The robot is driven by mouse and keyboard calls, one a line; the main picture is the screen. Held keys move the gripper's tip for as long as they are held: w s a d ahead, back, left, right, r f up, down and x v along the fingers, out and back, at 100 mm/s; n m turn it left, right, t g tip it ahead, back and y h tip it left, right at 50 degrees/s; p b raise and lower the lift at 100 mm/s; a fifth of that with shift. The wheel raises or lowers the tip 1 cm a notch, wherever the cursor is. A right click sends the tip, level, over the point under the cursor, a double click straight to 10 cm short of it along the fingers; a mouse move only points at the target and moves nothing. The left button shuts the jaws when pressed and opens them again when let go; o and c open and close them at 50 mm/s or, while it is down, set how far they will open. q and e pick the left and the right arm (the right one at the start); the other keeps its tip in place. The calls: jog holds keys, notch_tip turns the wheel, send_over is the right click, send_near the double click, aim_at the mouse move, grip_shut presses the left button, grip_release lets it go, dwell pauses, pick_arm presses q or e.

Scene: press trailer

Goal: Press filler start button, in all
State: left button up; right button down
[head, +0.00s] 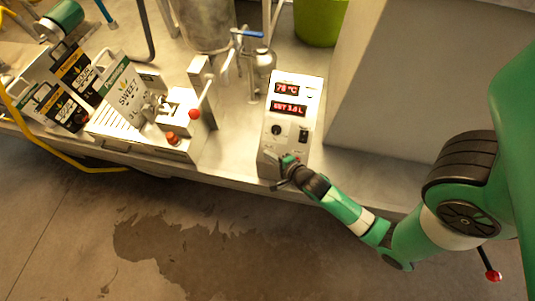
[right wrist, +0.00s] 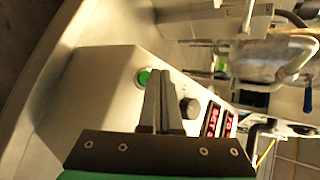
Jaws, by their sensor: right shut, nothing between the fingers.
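A slanted grey-white control box (head: 293,108) stands on the metal bench, with two red-lit displays, a dark knob and a dark switch on its face. In the right wrist view a round green button (right wrist: 145,77) shows on the box, beside the black knob (right wrist: 189,108). My right gripper (head: 290,160) is at the lower front of the box. In the wrist view its fingers (right wrist: 164,75) are shut and empty, their tips just beside the green button. I cannot tell whether they touch the box. The green button is hidden or unclear in the head view. My left gripper is out of view.
Left of the box is a filling station (head: 176,130) with red knobs and a white "SWEET" pouch (head: 124,92). More pouches (head: 62,105) stand further left. A steel vessel and blue-handled valve (head: 247,33) are behind. A grey block (head: 395,90) stands right.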

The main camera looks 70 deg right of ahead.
dwell(0.6)
jog(key=shift+d+f, duration=0.2)
jog(key=shift+f, duration=0.15)
jog(key=shift+d+f+b, duration=0.15)
jog(key=shift+f+b, duration=0.25)
jog(key=shift+b, duration=0.05)
dwell(0.4)
jog(key=shift+r, duration=0.15)
jog(key=shift+a+r+p, duration=0.35)
jog(key=shift+r+p, duration=0.15)
jog(key=shift+r, duration=0.1)
jog(key=r, duration=0.1)
jog(key=a+r+p, duration=0.1)
jog(key=r, duration=0.1)
jog(key=a+r+p, duration=0.1)
jog(key=shift+s+a+r, duration=0.1)
jog(key=shift+a+r, duration=0.05)
jog(key=shift+r, duration=0.05)
dwell(0.3)
